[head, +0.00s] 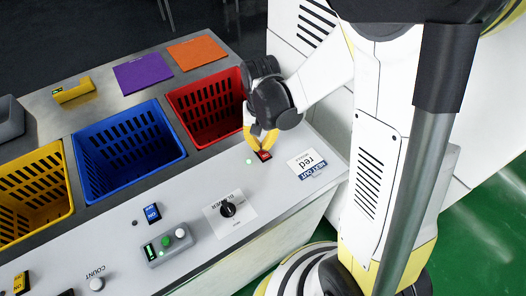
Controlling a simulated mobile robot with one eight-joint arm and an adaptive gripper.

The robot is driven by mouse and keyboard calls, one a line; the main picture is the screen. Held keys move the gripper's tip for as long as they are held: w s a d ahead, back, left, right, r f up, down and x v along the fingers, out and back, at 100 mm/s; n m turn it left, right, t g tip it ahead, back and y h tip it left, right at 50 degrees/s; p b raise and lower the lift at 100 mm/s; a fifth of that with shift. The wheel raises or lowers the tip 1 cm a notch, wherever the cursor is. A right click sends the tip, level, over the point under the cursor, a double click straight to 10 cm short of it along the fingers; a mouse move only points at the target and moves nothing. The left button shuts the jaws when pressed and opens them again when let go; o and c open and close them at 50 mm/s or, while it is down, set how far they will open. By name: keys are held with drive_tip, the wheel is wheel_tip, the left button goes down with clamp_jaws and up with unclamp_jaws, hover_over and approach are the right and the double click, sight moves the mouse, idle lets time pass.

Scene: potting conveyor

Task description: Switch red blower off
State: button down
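The red rocker switch (264,156) sits on the grey front panel, in front of the red crate. A small green light (249,161) glows just to its left. My gripper (260,144) points down with its yellow fingers right at the far side of the switch. The fingertips overlap the switch in this view, so I cannot tell if they touch it or how far apart they are. The switch's near face shows pale marking too small to read.
Red (179,103), blue (87,201) and yellow (68,217) crates sit in a row behind the panel. A blue switch (152,213), a black power knob (228,209) and a grey button box (168,246) stand on the panel left of my gripper.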

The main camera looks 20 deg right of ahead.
drive_tip(key=shift+f+b, duration=0.5)
drive_tip(key=shift+f, duration=0.1)
drive_tip(key=shift+r, duration=0.1)
drive_tip(key=shift+r+p, duration=2.65)
drive_tip(key=shift+r, duration=0.75)
